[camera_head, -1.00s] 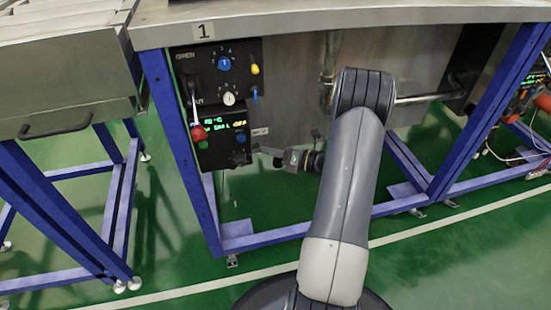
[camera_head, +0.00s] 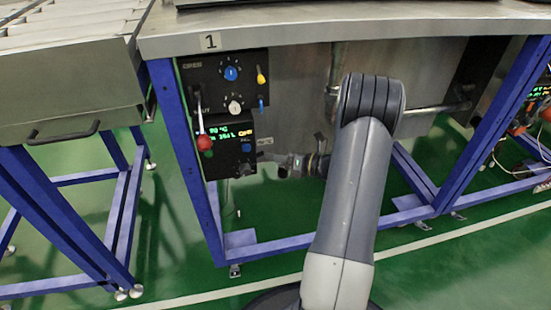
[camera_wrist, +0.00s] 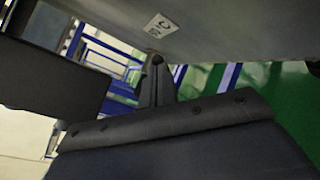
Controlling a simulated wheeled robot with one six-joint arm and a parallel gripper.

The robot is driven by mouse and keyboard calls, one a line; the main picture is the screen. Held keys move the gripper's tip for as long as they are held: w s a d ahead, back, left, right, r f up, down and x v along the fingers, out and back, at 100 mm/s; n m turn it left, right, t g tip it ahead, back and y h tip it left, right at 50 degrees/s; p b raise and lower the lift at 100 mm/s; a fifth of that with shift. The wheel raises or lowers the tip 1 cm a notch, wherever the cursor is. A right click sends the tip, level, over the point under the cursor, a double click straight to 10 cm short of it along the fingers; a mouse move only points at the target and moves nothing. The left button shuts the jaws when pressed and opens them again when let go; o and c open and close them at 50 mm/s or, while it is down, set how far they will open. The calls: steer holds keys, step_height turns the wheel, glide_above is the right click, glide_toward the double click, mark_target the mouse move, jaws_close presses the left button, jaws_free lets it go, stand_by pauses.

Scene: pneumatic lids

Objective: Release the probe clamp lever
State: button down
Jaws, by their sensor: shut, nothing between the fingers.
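I cannot make out for sure which part is the probe clamp lever. The black control panel (camera_head: 217,75) carries a long lever with a red ball (camera_head: 204,143) hanging down, a small yellow lever (camera_head: 261,75) pointing up and a small blue lever (camera_head: 261,103) pointing down. My gripper (camera_head: 271,158) is low, just right of the panel's lower display box (camera_head: 228,160), in front of the metal wall. In the wrist view my gripper (camera_wrist: 156,68) is shut and empty, its tips close below a small white label (camera_wrist: 161,25) on a grey surface. The tips' contact is unclear.
A steel table on blue legs (camera_head: 185,165) overhangs the panel. A horizontal pipe (camera_head: 433,108) runs to the right of my arm. A grey unit with a black handle (camera_head: 64,133) stands at left. Green floor below is clear.

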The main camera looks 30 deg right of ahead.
steer(key=p+v, duration=0.2)
steer(key=v, duration=0.8)
steer(key=shift+s+d, duration=0.3)
steer(key=b+x, duration=0.2)
steer(key=x, duration=0.8)
steer(key=shift+w+a, duration=0.25)
steer(key=shift+w, duration=0.05)
steer(key=shift+r, duration=0.1)
